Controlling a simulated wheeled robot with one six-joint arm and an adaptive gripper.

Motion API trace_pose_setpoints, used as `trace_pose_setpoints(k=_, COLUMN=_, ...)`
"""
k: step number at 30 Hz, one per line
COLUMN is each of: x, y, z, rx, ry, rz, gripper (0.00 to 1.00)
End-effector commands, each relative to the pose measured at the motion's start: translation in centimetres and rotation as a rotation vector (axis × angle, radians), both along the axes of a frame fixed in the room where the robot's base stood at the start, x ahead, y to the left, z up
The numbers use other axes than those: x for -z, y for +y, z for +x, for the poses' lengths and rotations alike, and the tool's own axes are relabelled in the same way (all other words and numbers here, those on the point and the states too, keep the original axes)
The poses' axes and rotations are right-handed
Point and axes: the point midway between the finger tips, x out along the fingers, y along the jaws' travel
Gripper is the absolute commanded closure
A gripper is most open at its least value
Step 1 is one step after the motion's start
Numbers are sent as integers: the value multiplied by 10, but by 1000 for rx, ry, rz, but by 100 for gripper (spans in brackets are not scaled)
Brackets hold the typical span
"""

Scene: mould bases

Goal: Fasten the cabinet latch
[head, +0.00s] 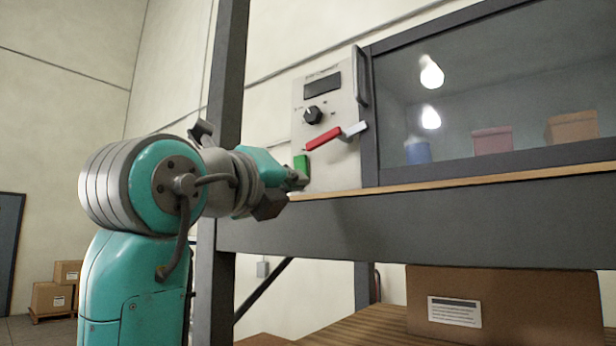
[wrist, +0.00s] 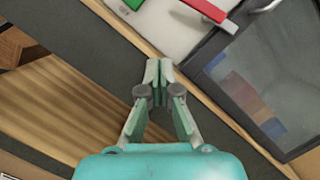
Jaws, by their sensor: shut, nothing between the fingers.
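The cabinet (head: 369,120) has a dark-framed glass door and a pale control panel (head: 340,165) to the left of it. The latch shows as a red lever (head: 323,138) with a light grey end (head: 355,130) near the door frame; it slants up to the right. The red lever also shows at the top of the wrist view (wrist: 203,9). My gripper (head: 300,182) is below and left of the lever, near the green block (head: 301,163) on the panel. In the wrist view my gripper (wrist: 158,68) has its fingers together, empty, apart from the lever.
A black knob (head: 313,114) and a dark display (head: 323,86) are above the lever. A vertical door handle (head: 361,76) stands out beside the panel. A wooden-edged shelf (head: 450,184) runs below the cabinet, and a grey post (head: 228,75) rises behind my arm.

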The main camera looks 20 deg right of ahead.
Motion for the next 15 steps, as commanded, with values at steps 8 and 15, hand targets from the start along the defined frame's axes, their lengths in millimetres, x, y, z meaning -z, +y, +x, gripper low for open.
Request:
trace_pose_setpoints(k=8, x=7, y=20, z=-16, rx=0, ry=0, rz=0, gripper=100)
trace_pose_setpoints(k=15, x=7, y=21, z=-18, rx=0, ry=0, rz=0, gripper=100)
